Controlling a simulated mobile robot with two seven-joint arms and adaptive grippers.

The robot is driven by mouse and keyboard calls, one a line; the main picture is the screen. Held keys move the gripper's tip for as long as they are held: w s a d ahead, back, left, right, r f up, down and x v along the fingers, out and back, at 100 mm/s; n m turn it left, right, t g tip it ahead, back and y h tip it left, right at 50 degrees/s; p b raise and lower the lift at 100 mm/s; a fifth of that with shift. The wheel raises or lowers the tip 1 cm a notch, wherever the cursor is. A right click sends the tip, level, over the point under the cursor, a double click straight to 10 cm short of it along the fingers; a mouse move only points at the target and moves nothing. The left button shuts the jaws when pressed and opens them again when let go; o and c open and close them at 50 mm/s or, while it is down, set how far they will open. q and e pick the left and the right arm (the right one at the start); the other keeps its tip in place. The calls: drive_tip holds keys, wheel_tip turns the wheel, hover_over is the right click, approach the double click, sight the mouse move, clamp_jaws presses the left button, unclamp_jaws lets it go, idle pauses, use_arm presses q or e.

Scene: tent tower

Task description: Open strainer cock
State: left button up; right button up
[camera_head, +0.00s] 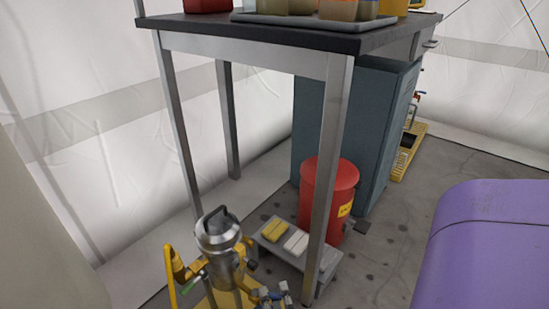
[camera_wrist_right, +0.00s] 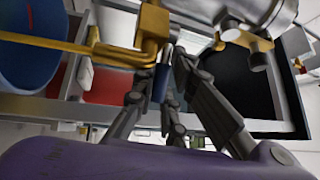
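The strainer (camera_head: 218,235) is a silver, domed canister with a top handle, standing low in the head view. A yellow pipe stands at its left, with a green lever (camera_head: 192,284) beside it. A small blue part (camera_head: 264,293) shows at its lower right. In the right wrist view, a dark blue handle (camera_wrist_right: 161,82) with a silver end lies below a yellow pipe (camera_wrist_right: 151,30). My right gripper (camera_wrist_right: 163,76) has its dark fingertips on both sides of this handle, seemingly touching it. The cock's body is partly hidden. My left gripper is not in view.
A table (camera_head: 250,38) with a dark top stands above and behind the strainer; its leg is close by. A low grey bench (camera_head: 322,270) with yellow and white blocks and a red drum (camera_head: 328,192) stand right of the strainer. A teal cabinet (camera_head: 372,120) is behind.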

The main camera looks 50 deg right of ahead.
clamp_jaws()
drive_tip(key=shift+s+a+m+g+h, duration=0.15)
drive_tip(key=shift+a+m+g+h, duration=0.1)
drive_tip(key=shift+m+g+h, duration=0.75)
drive_tip(key=shift+n, duration=0.3)
drive_tip(key=o, duration=0.7)
unclamp_jaws()
drive_tip(key=shift+t, duration=0.3)
